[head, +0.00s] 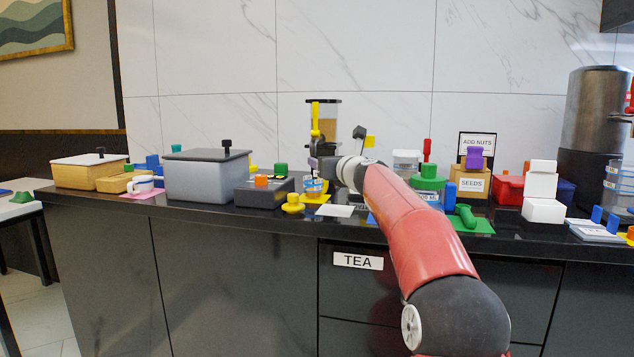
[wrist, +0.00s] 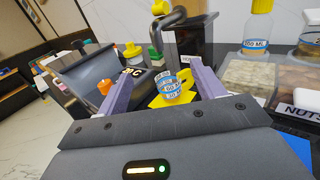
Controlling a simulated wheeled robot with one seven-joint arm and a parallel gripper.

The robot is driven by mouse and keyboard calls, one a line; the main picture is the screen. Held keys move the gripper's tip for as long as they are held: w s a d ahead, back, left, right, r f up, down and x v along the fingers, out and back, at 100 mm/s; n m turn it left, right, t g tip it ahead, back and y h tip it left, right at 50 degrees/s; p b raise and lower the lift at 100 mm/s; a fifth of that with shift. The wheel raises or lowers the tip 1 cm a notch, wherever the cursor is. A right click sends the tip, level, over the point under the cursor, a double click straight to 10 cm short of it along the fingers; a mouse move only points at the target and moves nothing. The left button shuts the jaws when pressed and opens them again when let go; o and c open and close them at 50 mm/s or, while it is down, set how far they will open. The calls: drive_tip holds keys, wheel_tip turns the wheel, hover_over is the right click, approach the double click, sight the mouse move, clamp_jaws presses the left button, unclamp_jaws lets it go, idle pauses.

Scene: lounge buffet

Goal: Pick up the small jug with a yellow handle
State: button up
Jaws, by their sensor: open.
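In the head view the jug (head: 313,186) shows low on the counter, just below my gripper (head: 318,172). In the wrist view the two purple fingers of my gripper (wrist: 163,74) are spread apart, one to each side of the jug. Nothing is held between them. Whether a finger touches the jug I cannot tell.
A dispenser (head: 325,125) rises behind. A white card (head: 337,211) lies to the right on the black counter (head: 270,221).

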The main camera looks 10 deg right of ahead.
drive_tip(key=b, duration=0.6)
approach(317, 183)
drive_tip(key=shift+w+a+f, duration=0.1)
drive_tip(key=shift+w+f, duration=0.05)
drive_tip(key=shift+w, duration=0.25)
drive_tip(key=shift+w+a+f, duration=0.1)
drive_tip(key=shift+w+f, duration=0.1)
drive_tip(key=shift+w, duration=0.25)
drive_tip(key=shift+w+a+r+p, duration=0.1)
drive_tip(key=shift+w+r+p, duration=0.35)
drive_tip(key=shift+p, duration=0.15)
drive_tip(key=shift+w+f, duration=0.1)
drive_tip(key=shift+w, duration=0.2)
drive_tip(key=p+x, duration=0.3)
drive_tip(key=x, duration=0.1)
drive_tip(key=shift+w+a+p, duration=0.2)
drive_tip(key=shift+w+p, duration=0.2)
drive_tip(key=shift+w+a, duration=0.15)
drive_tip(key=shift+w, duration=0.4)
drive_tip(key=c, duration=1.2)
drive_tip(key=shift+c, duration=0.2)
